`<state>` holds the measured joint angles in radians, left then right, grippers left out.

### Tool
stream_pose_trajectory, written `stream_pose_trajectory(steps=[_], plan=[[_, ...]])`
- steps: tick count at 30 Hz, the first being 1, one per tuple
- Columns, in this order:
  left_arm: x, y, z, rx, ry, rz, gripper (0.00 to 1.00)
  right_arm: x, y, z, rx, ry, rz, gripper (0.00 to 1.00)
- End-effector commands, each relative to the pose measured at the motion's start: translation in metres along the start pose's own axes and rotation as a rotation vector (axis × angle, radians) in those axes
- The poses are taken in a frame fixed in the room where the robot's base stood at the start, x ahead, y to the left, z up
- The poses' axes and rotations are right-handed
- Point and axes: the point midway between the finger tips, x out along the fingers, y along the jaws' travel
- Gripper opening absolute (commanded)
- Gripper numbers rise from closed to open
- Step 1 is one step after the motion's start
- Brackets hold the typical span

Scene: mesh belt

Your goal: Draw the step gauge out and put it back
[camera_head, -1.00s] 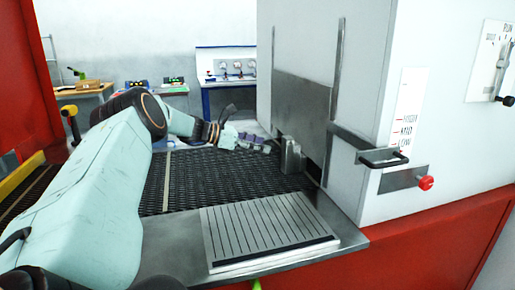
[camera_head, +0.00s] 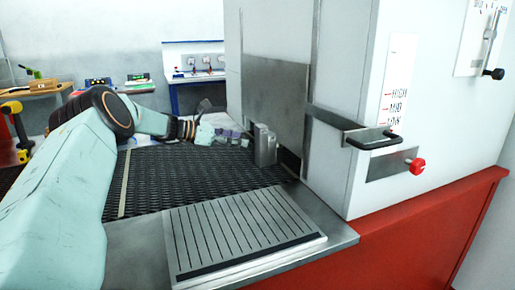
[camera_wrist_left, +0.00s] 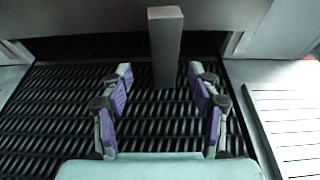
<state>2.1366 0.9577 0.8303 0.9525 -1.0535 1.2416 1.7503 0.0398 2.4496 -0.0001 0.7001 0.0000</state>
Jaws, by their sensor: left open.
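The step gauge, a grey upright metal block (camera_head: 264,145), stands on the dark mesh belt (camera_head: 180,180) in front of the steel gate of the white machine. In the left wrist view the block (camera_wrist_left: 165,45) stands straight ahead, between the lines of the two fingers. My left gripper (camera_head: 240,138) reaches in from the left just beside the block, low over the belt. In the left wrist view my left gripper (camera_wrist_left: 160,78) is open, with purple pads on both sides and nothing held. My right gripper is out of view.
The steel gate (camera_head: 277,100) hangs close behind the block. A black handle (camera_head: 373,138) and a red knob (camera_head: 417,166) stick out on the machine's front. Workbenches stand at the back.

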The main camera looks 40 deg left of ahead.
Motion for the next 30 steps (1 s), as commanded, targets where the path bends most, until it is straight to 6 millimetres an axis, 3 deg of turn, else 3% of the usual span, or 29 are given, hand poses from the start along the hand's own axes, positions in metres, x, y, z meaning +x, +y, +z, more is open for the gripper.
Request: stream_pose_trajectory(steps=[1,18,30], plan=[[0.007,0.0,-0.004,0.003,0.001,0.0,0.6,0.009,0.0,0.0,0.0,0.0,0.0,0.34],[0.068,0.003,-0.003,0.004,0.001,-0.003,0.6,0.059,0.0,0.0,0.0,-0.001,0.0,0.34],[0.09,0.003,0.0,0.001,0.0,-0.001,0.6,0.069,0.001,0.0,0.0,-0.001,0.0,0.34]])
